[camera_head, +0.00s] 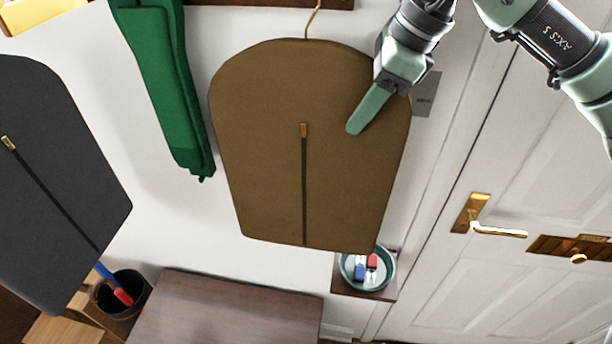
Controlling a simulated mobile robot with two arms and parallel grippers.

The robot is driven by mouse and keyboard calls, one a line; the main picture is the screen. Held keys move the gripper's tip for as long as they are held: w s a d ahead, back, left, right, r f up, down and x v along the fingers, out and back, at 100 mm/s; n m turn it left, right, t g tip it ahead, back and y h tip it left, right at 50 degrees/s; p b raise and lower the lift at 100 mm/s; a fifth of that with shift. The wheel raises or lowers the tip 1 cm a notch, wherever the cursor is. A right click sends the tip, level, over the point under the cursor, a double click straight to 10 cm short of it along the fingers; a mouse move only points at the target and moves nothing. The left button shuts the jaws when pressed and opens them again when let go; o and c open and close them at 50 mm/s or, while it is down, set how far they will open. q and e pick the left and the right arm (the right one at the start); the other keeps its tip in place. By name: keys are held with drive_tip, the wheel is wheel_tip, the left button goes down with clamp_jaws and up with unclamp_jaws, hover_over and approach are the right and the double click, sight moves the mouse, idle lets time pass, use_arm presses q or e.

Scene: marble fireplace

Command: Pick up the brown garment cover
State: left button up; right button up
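The brown garment cover (262,140) hangs against the pale wall in the middle of the view. Its hook goes up to a dark wooden rail (290,3) at the top edge, and a dark zip line runs down its front. My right gripper (358,126) is at the cover's upper right side. One green finger lies across the front of the cover. The other finger is hidden, seemingly behind the cover, so I cannot tell whether the gripper is open or shut on it. My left gripper is out of view.
A green garment (165,85) and a dark grey garment cover (60,190) hang to the left. Below are a brown wooden surface (225,310), a dark bin (122,292) and a round tray (347,268) with small items. A white door (540,160) with brass fittings is on the right.

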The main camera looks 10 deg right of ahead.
sight(364, 86)
drive_tip(key=shift+r, duration=0.15)
clamp_jaws()
drive_tip(key=shift+r+b, duration=0.8)
drive_tip(key=shift+r, duration=0.9)
drive_tip(key=s+d+b, duration=0.3)
drive_tip(key=s+d, duration=0.1)
drive_tip(key=d, duration=0.4)
drive_tip(key=s+d+b, duration=0.3)
drive_tip(key=s+d, duration=0.1)
drive_tip(key=d, duration=0.4)
drive_tip(key=shift+s, duration=0.35)
drive_tip(key=shift+a+f, duration=0.1)
